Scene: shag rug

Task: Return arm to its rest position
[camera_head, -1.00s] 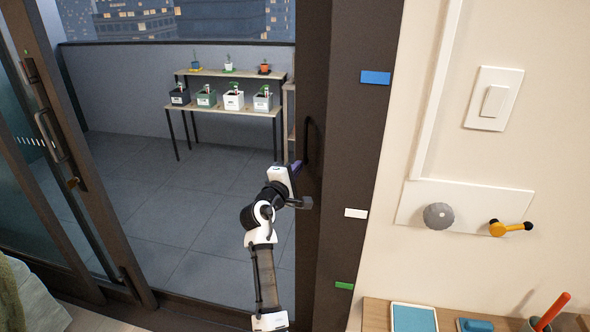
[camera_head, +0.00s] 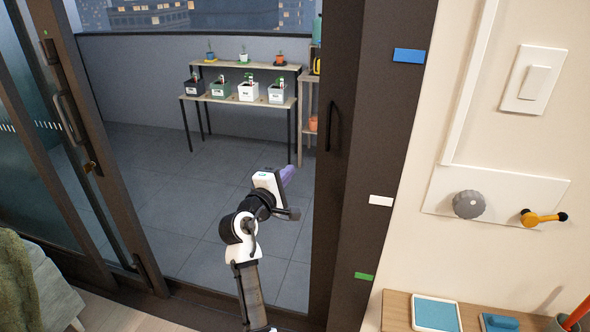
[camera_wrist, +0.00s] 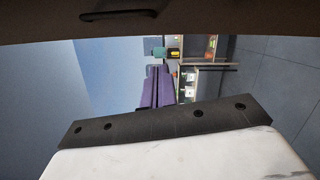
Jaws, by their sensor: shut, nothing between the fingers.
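My arm reaches up from the bottom of the head view, in front of the open sliding-door gap. My gripper (camera_head: 288,174) has purple fingers and points away, toward the upper right. In the wrist view my gripper (camera_wrist: 156,88) shows its purple fingers together with nothing between them. The tips are small and partly hidden by the wrist housing in the head view. The gripper is apart from the dark door frame (camera_head: 345,200) and its black handle (camera_head: 333,127).
A plant stand (camera_head: 240,99) with several pots stands on the balcony beyond the door. At right, the wall carries a light switch (camera_head: 534,80), a grey knob (camera_head: 468,204) and a yellow lever (camera_head: 541,217). A wooden shelf (camera_head: 397,312) is below. Balcony floor is clear.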

